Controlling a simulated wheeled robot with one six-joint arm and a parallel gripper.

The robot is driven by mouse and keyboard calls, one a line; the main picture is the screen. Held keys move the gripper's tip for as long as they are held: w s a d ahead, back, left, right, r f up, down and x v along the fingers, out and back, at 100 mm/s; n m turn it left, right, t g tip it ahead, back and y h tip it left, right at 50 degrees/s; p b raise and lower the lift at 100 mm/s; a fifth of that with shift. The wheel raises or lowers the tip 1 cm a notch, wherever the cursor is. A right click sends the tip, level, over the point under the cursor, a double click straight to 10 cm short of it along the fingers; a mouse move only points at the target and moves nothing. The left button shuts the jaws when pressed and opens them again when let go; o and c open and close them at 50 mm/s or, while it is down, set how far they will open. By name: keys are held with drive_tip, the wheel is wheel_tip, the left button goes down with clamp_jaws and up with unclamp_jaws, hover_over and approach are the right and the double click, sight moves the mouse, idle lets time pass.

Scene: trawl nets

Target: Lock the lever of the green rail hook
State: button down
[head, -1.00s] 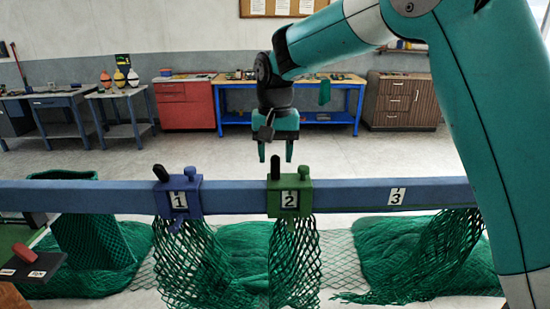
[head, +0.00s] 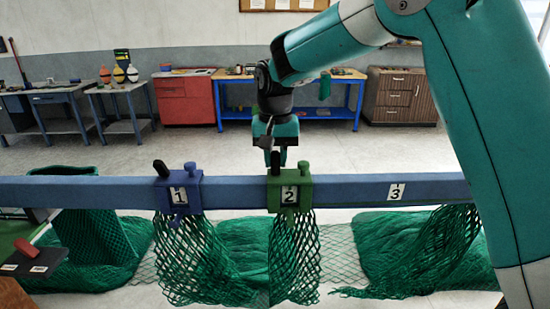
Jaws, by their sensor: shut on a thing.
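The green rail hook (head: 290,194), marked 2, sits on the blue rail, with green netting hanging below it. Its black lever (head: 275,162) stands upright at the hook's top left. My gripper (head: 277,158) points down from above, with its fingers close together at the lever's top. It is shut on the lever. The fingers partly hide the lever's upper end.
The blue rail (head: 338,190) runs across the whole view. A blue-violet hook (head: 178,192) marked 1, with its own black lever, is to the left. A label 3 (head: 396,192) is on the rail at right. Benches stand at the far wall.

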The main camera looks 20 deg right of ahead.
sight(275, 164)
drive_tip(key=shift+f+b, duration=0.1)
drive_tip(key=shift+b, duration=0.2)
drive_tip(key=t+b, duration=0.2)
drive_tip(key=b, duration=0.1)
drive_tip(key=shift+s+a+f+h, duration=0.1)
drive_tip(key=shift+s+a+h, duration=0.1)
drive_tip(key=shift+s+h, duration=0.1)
drive_tip(key=t+b, duration=0.2)
drive_tip(key=b, duration=0.2)
drive_tip(key=s+t+h+b, duration=0.1)
drive_tip(key=t+b, duration=0.1)
drive_tip(key=b, duration=0.2)
drive_tip(key=shift+s+a, duration=0.1)
drive_tip(key=shift+a, duration=0.1)
drive_tip(key=t+b, duration=0.1)
drive_tip(key=b, duration=0.2)
drive_tip(key=s+t+h+b, duration=0.1)
drive_tip(key=t+b, duration=0.1)
drive_tip(key=b, duration=0.1)
drive_tip(key=shift+a, duration=0.1)
drive_tip(key=shift+s+r+t+h+b, duration=0.1)
drive_tip(key=shift+r+t+h+b, duration=0.25)
drive_tip(key=shift+t+b, duration=0.35)
drive_tip(key=c, duration=1)
unclamp_jaws()
drive_tip(key=shift+o, duration=0.2)
